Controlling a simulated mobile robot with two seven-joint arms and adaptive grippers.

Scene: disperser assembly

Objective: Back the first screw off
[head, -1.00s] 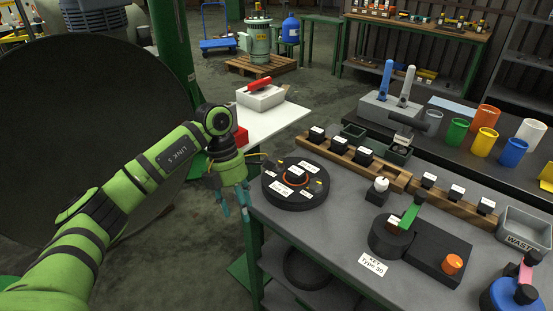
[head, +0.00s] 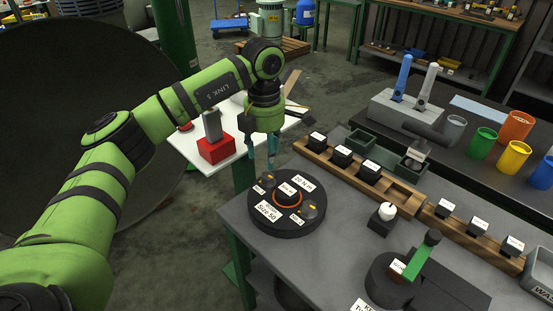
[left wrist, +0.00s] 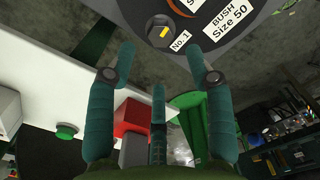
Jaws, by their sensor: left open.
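A round black disc (head: 310,225) lies flat near the left corner of the grey bench. It has a central part with an orange ring, white labels and two yellow-marked screw heads. The screw head (head: 267,179) nearest my gripper also shows in the left wrist view (left wrist: 159,32), beside a "No.1" label and close to a "BUSH Size 50" label. My left gripper (head: 262,165) points down just beyond the disc's far left rim. Its teal fingers (left wrist: 162,50) are apart with nothing between them; the screw lies ahead of the tips. My right gripper is not in view.
A wooden rack (head: 405,190) of black blocks stands right of the disc. A white-knobbed block (head: 381,219) and a green-handled fixture (head: 422,257) stand on the bench. A white side table (head: 190,150) holds a red block (head: 215,150) behind my left arm.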

